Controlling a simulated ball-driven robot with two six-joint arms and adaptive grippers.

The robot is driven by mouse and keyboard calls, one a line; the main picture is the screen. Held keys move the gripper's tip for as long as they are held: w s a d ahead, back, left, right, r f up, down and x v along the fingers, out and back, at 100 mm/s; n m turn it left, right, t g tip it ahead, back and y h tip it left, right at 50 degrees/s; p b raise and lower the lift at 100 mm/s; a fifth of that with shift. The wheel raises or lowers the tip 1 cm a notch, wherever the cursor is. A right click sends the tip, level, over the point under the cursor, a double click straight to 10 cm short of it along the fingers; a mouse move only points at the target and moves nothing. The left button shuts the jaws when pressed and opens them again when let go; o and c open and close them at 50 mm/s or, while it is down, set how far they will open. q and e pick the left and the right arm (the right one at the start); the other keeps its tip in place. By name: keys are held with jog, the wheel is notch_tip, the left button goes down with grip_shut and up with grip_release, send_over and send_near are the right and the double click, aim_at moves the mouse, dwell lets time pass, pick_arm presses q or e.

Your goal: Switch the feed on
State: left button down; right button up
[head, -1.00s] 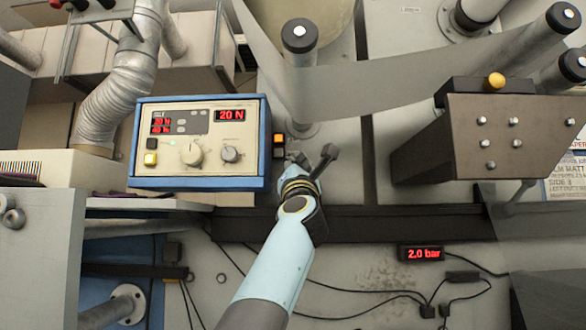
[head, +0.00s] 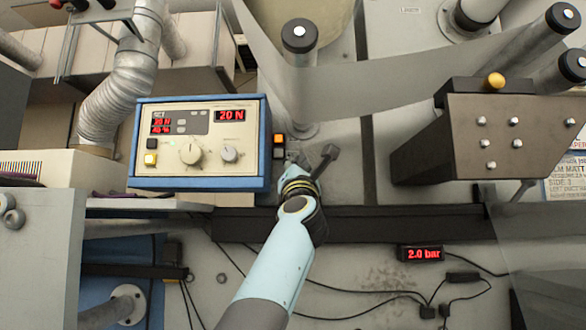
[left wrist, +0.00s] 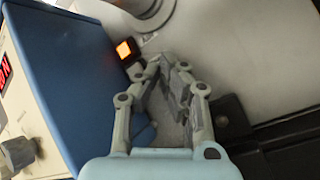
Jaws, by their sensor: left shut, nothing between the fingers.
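A blue-framed control box (head: 197,183) with a pale front, red displays and two knobs stands left of centre. At its right side is a small switch block with a lit orange button (head: 279,140) and a darker part below it. The lit orange button (left wrist: 126,50) also shows in the left wrist view, close to the fingertips. I cannot read which control is the feed. My left gripper (head: 296,160) is shut and empty, just below and right of the switch block. In the left wrist view its fingertips (left wrist: 166,64) are right of the button; contact cannot be told. My right gripper is out of view.
A black button (head: 151,144) and a lit yellow button (head: 151,159) sit on the box's front left. A roller (head: 300,36) and grey web (head: 400,85) are above my gripper. A dark rail (head: 390,224) runs below. A "2.0 bar" display (head: 421,253) is lower right.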

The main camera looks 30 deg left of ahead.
pick_arm(q)
jog(key=shift+w+a, duration=0.15)
jog(key=shift+w, duration=0.2)
jog(key=shift+s, duration=0.1)
jog(key=shift+s+p, duration=0.35)
jog(key=s+d+p, duration=0.3)
jog(key=s, duration=0.2)
jog(key=shift+s+p, duration=0.2)
jog(key=shift+p, duration=0.1)
